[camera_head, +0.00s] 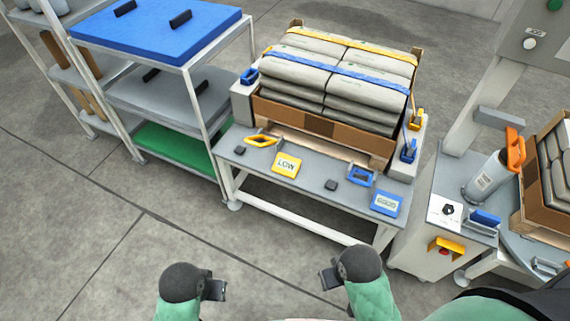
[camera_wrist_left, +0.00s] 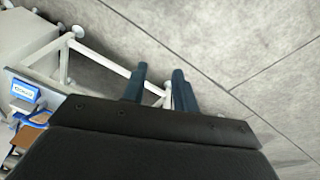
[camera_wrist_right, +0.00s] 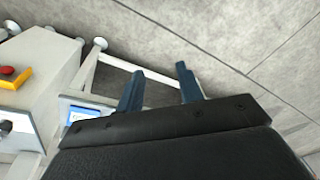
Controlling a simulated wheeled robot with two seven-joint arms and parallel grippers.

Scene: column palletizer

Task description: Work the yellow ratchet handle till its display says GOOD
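The yellow ratchet handle (camera_head: 262,140) lies at the left of the grey bench top (camera_head: 318,184), in front of the loaded pallet. The yellow display (camera_head: 286,165) beside it reads LOW. To the right are a blue handle (camera_head: 361,176) and a blue display (camera_head: 386,203) that reads GOOD; a blue display also shows in the left wrist view (camera_wrist_left: 25,90). My left gripper (camera_head: 215,288) and right gripper (camera_head: 328,278) are well short of the bench, above the floor. Both have their fingers apart with nothing between them, as seen in the left wrist view (camera_wrist_left: 159,78) and right wrist view (camera_wrist_right: 160,80).
Grey sacks (camera_head: 336,75) under yellow and blue straps fill a cardboard tray (camera_head: 322,124) on the bench. A shelf rack (camera_head: 200,75) stands at the left. A control cabinet (camera_head: 430,225) with a red button (camera_head: 444,252) stands at the right. The floor before the bench is clear.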

